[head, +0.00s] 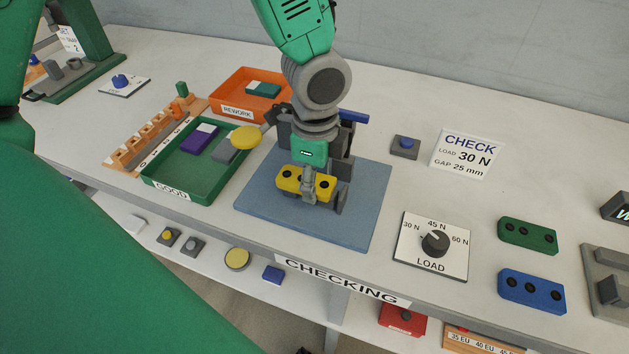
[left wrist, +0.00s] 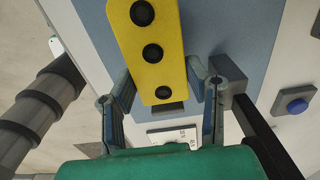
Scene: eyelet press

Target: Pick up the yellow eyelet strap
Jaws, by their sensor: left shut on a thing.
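The yellow eyelet strap (head: 290,181) is a yellow block with several black holes, over the blue mat (head: 362,225) in front of the grey checking fixture. My left gripper (head: 312,186) comes down from above and is shut on the strap. In the left wrist view the strap (left wrist: 151,35) runs up from between the fingers (left wrist: 160,88), one on each side. I cannot tell whether the strap touches the mat or hangs just above it. My right gripper is not in view.
The green GOOD tray (head: 212,193) and orange REWORK tray (head: 272,112) stand to the left. A LOAD dial (head: 435,243), CHECK sign (head: 467,153) and blue button (head: 405,143) are to the right. Green (head: 528,235) and blue (head: 532,291) straps lie farther right.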

